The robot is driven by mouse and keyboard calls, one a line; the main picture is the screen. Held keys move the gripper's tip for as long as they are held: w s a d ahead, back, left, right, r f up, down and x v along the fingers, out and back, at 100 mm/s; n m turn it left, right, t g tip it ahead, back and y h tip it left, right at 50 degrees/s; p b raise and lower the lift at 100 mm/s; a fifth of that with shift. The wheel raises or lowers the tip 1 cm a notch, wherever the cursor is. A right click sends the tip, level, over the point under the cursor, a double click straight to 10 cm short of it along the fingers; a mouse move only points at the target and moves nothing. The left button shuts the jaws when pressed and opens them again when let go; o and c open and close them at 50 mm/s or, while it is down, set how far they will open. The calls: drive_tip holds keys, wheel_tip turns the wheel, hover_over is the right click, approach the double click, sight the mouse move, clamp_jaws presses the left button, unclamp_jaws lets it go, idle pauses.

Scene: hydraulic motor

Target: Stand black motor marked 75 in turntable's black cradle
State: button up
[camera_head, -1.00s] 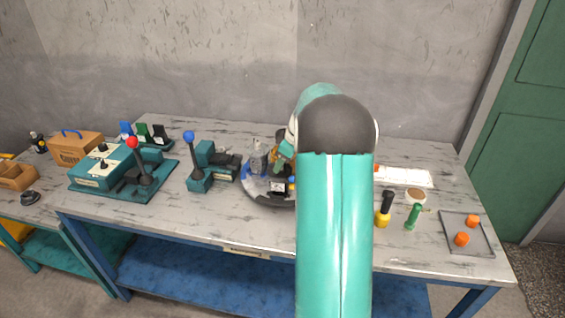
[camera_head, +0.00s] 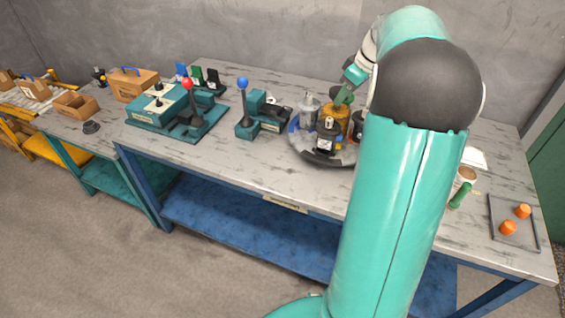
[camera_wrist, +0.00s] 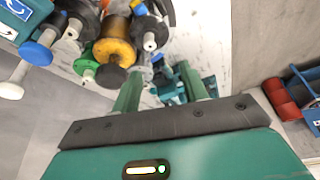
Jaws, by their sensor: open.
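The round turntable (camera_head: 318,158) stands mid-bench in the head view, partly behind my arm. A black motor (camera_head: 327,138) with a pale label stands upright at its front; the number is too small to read. A grey motor (camera_head: 309,106) stands at the back left, with a yellow motor (camera_head: 336,114) beside it. The black cradle cannot be made out. My gripper (camera_head: 347,94) is above the back of the turntable. In the wrist view my gripper (camera_wrist: 163,88) has its two green fingers apart and nothing between them. The yellow motor (camera_wrist: 115,48) shows beyond them.
Left of the turntable stand a blue-knobbed lever unit (camera_head: 246,125) and a red-knobbed lever unit (camera_head: 189,120). At right lie a green-handled tool (camera_head: 460,196) and a tray (camera_head: 515,240) with orange pieces. The front bench strip left of the turntable is clear.

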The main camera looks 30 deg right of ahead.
drive_tip(key=s+a+r+m+h, duration=0.1)
drive_tip(key=s+a+r, duration=0.2)
drive_tip(key=a, duration=0.8)
drive_tip(key=s+a+r+m, duration=0.1)
drive_tip(key=s+a+r, duration=0.2)
drive_tip(key=a, duration=0.8)
drive_tip(key=s+a+f+m, duration=0.1)
drive_tip(key=s+a+f, duration=0.1)
drive_tip(key=s+a, duration=0.5)
drive_tip(key=s+a+f+m+t, duration=0.1)
drive_tip(key=s+a+f, duration=0.1)
drive_tip(key=s+a, duration=0.5)
drive_tip(key=shift+s+f+t+h, duration=0.25)
drive_tip(key=shift+s+t+h, duration=0.05)
